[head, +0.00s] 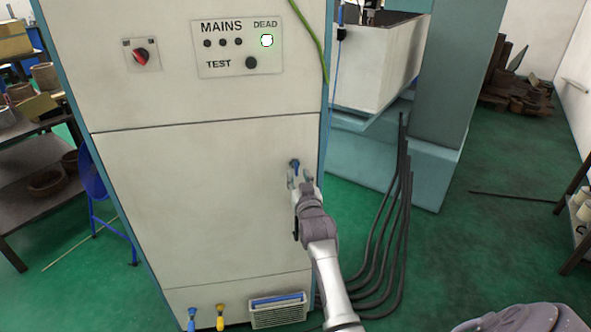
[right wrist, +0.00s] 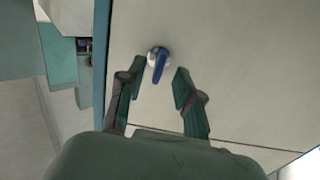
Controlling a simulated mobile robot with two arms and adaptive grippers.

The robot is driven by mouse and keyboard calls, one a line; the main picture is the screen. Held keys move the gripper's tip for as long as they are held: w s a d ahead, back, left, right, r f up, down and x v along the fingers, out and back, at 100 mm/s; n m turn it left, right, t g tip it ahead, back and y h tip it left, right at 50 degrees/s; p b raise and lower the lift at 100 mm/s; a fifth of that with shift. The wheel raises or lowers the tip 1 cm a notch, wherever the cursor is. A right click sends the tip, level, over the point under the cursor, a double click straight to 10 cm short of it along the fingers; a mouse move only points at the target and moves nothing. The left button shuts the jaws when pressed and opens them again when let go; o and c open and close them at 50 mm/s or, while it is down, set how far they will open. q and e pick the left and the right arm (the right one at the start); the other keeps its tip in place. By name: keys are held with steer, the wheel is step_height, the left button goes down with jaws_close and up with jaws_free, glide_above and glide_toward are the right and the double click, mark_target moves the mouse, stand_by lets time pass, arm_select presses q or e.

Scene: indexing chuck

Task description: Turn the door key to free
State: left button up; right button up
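The door key (head: 295,163) is a small blue key in a round pale lock on the right side of the grey cabinet's door (head: 190,210). In the right wrist view the blue key (right wrist: 160,66) points down, tilted slightly. My right gripper (head: 301,179) is open in front of the door, and it also shows in the right wrist view (right wrist: 158,76). Its two fingers appear on either side of the key with gaps between. I cannot tell how far the fingertips are from the door. My left gripper is not in view.
Above the door are a red rotary switch (head: 141,55) and a MAINS panel (head: 238,48) with a lit DEAD lamp. Blue (head: 191,318) and yellow (head: 220,317) padlocks hang low, beside a vent (head: 278,309). Black cables (head: 385,235) run down to the floor at right.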

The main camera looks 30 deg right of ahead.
mark_target(297, 173)
steer(key=shift+x, duration=2)
jaws_close()
